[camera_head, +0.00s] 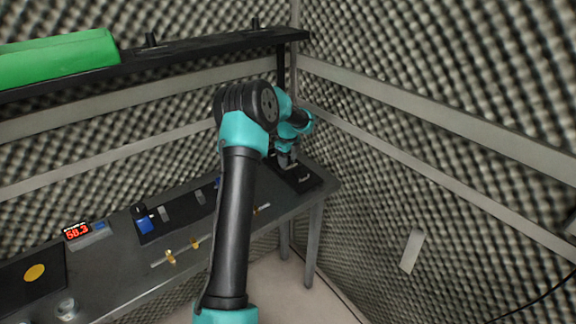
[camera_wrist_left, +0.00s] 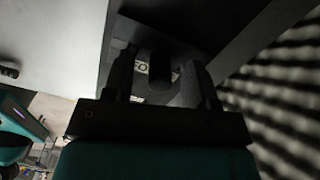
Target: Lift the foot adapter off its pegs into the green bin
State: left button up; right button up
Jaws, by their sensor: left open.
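The green bin (camera_head: 62,60) sits on the black shelf at the upper left. My left gripper (camera_head: 286,160) is at the far right end of the bench, low over a dark plate (camera_head: 306,182) with a white label. In the left wrist view my left gripper (camera_wrist_left: 162,76) is open, with a finger on each side of a dark rounded piece (camera_wrist_left: 160,68), which looks like the foot adapter. A label partly reading "FO" shows behind it. Whether the fingers touch the piece, and its pegs, I cannot make out. My right gripper is not in view.
The black shelf (camera_head: 190,50) runs above the grey bench (camera_head: 120,262) and carries small dark posts. A red-digit display (camera_head: 77,231), a blue piece (camera_head: 145,222) and brass fittings (camera_head: 170,257) are on the bench. Foam walls close in behind and at the right.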

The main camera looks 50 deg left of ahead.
pick_arm(q)
grip_shut()
dwell(0.6)
jog(key=shift+r, duration=0.15)
jog(key=shift+r, duration=1.5)
jog(key=shift+s+d+r, duration=0.1)
jog(key=shift+d+r, duration=0.05)
jog(key=shift+r, duration=0.05)
jog(key=s+d+r, duration=0.1)
jog(key=s+d, duration=0.9)
jog(key=d, duration=0.1)
jog(key=shift+s+d+r, duration=0.15)
jog(key=shift+d, duration=0.2)
